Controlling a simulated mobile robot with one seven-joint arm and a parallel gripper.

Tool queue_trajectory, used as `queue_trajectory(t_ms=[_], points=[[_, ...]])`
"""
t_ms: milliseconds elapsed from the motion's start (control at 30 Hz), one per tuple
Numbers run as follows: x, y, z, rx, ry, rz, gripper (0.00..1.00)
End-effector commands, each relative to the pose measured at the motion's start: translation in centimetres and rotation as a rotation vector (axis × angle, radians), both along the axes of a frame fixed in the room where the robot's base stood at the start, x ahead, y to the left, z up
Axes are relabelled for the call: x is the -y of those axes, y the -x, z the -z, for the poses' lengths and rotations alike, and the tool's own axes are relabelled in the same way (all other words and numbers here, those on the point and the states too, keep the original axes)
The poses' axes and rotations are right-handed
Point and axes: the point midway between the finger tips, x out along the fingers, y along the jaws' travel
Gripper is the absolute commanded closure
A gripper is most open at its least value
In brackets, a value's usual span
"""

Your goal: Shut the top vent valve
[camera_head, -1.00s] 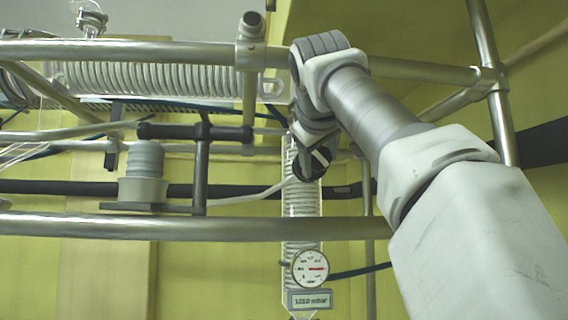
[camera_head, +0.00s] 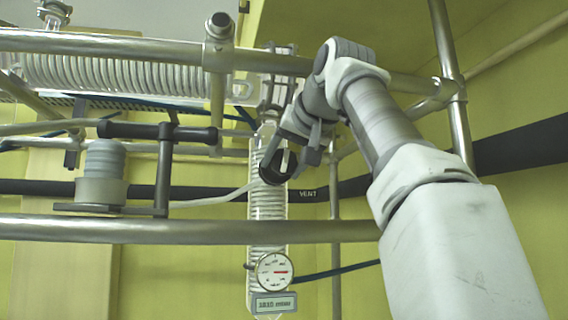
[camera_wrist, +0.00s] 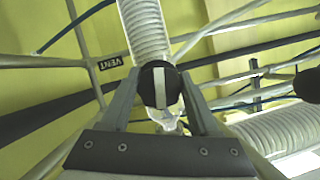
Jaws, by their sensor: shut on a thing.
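The vent valve's knob (camera_head: 279,166) is round and black with a pale stripe across its face. It sits at the upper part of the upright glass coil column (camera_head: 267,205). In the wrist view the knob (camera_wrist: 158,88) lies between my two fingers, its stripe running roughly up and down the picture. My gripper (camera_wrist: 160,84) is shut on the knob, one finger on each side. In the head view my gripper (camera_head: 294,157) reaches it from the upper right and hides part of it and the glass behind.
A dark pipe marked VENT (camera_head: 310,194) runs behind the column. Metal rails (camera_head: 180,230) cross in front and above. A round gauge (camera_head: 273,271) with a display hangs low on the column. A horizontal glass coil (camera_head: 130,75) lies at upper left, a grey stacked cylinder (camera_head: 104,160) below it.

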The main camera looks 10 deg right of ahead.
Motion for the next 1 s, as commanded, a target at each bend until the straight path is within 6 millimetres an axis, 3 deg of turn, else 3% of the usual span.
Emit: queue_trajectory(t_ms=[1000], points=[[-0.23,-0.04,0.23,-0.008,-0.962,0.001,0.94]])
